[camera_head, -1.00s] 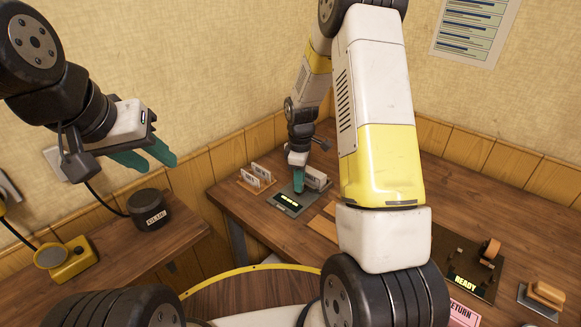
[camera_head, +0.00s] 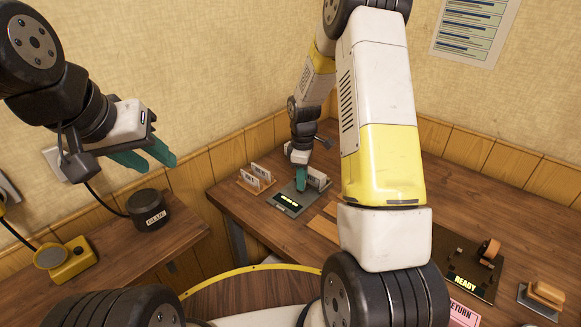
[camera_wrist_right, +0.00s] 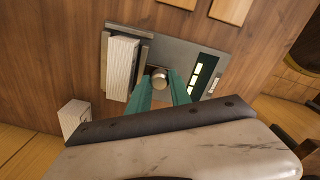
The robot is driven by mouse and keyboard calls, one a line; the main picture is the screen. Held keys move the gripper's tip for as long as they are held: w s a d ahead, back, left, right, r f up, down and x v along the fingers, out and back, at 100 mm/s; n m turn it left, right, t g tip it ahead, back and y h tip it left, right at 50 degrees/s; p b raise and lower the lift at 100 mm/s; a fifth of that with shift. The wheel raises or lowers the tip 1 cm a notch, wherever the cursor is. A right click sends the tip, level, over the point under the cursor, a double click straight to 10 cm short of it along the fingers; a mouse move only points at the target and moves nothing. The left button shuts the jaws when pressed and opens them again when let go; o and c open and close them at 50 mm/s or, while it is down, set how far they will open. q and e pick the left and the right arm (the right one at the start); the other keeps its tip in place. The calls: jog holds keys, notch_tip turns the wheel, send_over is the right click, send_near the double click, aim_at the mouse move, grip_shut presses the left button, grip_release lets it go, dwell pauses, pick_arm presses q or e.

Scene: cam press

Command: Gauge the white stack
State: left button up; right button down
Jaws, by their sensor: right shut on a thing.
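The gauge (camera_head: 287,208) is a dark plate with a small lit display (camera_head: 288,199) showing yellow-green bars. The white stack (camera_wrist_right: 120,69) lies along a slot at one side of the gauge in the right wrist view; in the head view it shows partly behind my right gripper. My right gripper (camera_head: 301,188) points down at the gauge. In the right wrist view its teal fingers (camera_wrist_right: 160,84) are shut on a round metal knob (camera_wrist_right: 160,76) between the stack and the display. My left gripper (camera_head: 152,160) is empty and open, in the air above the left bench.
A wooden rack (camera_head: 256,182) with white labelled cards stands left of the gauge. A dark READY station (camera_head: 464,265) and a wooden piece on a plate (camera_head: 546,294) are at right. A black glue pot (camera_head: 149,211) and a yellow device (camera_head: 68,260) stand on the left bench.

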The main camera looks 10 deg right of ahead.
jog(key=c, duration=1.2)
grip_release()
jog(key=shift+o, duration=0.2)
jog(key=shift+a+r, duration=0.1)
jog(key=shift+r, duration=3.85)
